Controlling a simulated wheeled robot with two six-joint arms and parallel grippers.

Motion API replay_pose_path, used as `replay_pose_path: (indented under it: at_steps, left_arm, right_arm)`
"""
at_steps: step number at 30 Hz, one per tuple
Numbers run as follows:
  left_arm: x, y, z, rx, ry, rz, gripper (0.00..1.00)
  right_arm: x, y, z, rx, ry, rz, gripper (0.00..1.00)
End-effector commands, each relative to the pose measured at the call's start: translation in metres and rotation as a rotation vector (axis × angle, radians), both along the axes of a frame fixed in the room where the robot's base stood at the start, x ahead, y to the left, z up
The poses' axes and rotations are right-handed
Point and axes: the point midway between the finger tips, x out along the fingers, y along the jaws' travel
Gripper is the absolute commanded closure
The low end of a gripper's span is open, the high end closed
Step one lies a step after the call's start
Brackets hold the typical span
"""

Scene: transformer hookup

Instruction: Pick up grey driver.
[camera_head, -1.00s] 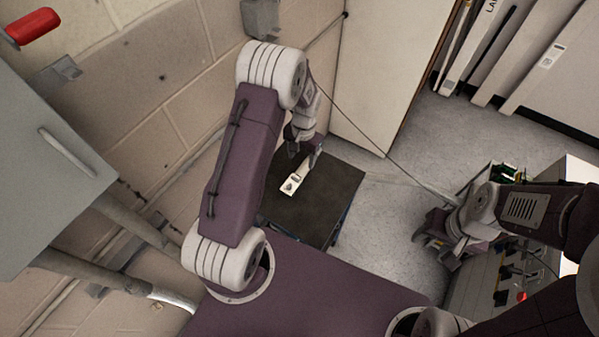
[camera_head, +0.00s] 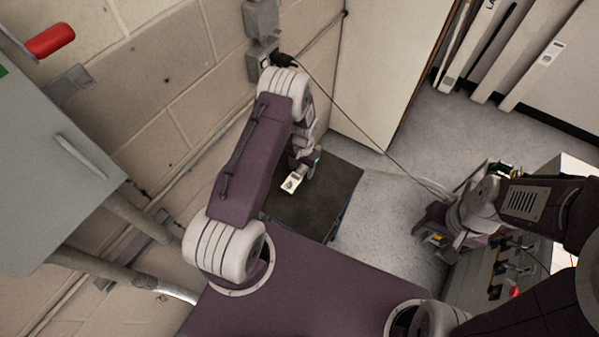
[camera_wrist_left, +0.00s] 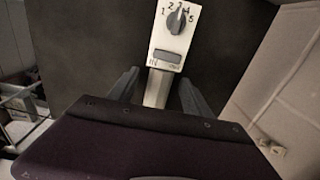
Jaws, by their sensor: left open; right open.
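The grey driver is a pale, flat-faced tool (camera_wrist_left: 172,32) with a numbered dial and a small window, seen in the left wrist view. Its narrower lower part runs down between the fingers of my left gripper (camera_wrist_left: 158,90). These fingers are open, one on each side of it; I cannot tell whether either touches it. In the head view the driver (camera_head: 292,184) shows over the dark table top (camera_head: 325,205), partly hidden by my left gripper (camera_head: 304,164). My right gripper (camera_head: 436,236) is open, away to the right of the table.
A cable runs from a wall socket (camera_head: 265,58) across behind the table to the right. A grey equipment box (camera_head: 470,285) with switches and a red button stands at the lower right. A grey cabinet (camera_head: 50,180) hangs at left. Floor (camera_head: 385,190) is clear between table and right arm.

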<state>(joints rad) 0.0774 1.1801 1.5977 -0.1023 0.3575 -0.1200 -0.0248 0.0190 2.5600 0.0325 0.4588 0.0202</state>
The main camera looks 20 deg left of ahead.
Motion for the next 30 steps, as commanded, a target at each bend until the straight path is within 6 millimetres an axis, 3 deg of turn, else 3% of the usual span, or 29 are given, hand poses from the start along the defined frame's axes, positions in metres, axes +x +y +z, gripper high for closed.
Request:
replay_pose_path:
  at_steps: [2, 8, 20, 29, 30]
  left_arm:
    - [0.000, 0.000, 0.000, 0.000, 0.000, 0.000, 0.43]
    - [0.000, 0.000, 0.000, 0.000, 0.000, 0.000, 0.98]
    - [0.001, 0.000, 0.003, 0.001, -0.002, -0.001, 1.00]
    - [0.002, 0.000, 0.042, 0.001, -0.007, -0.001, 1.00]
    - [-0.001, -0.010, 0.045, 0.000, -0.005, -0.005, 1.00]
  right_arm:
    - [0.000, 0.000, 0.000, 0.000, 0.000, 0.000, 0.47]
    - [0.000, 0.000, 0.000, 0.000, 0.000, 0.000, 0.47]
    - [0.000, 0.000, -0.002, 0.000, 0.000, 0.000, 0.47]
    - [0.000, 0.000, -0.018, 0.000, 0.000, 0.000, 0.47]
    - [0.000, 0.000, -0.020, 0.000, 0.000, 0.000, 0.47]
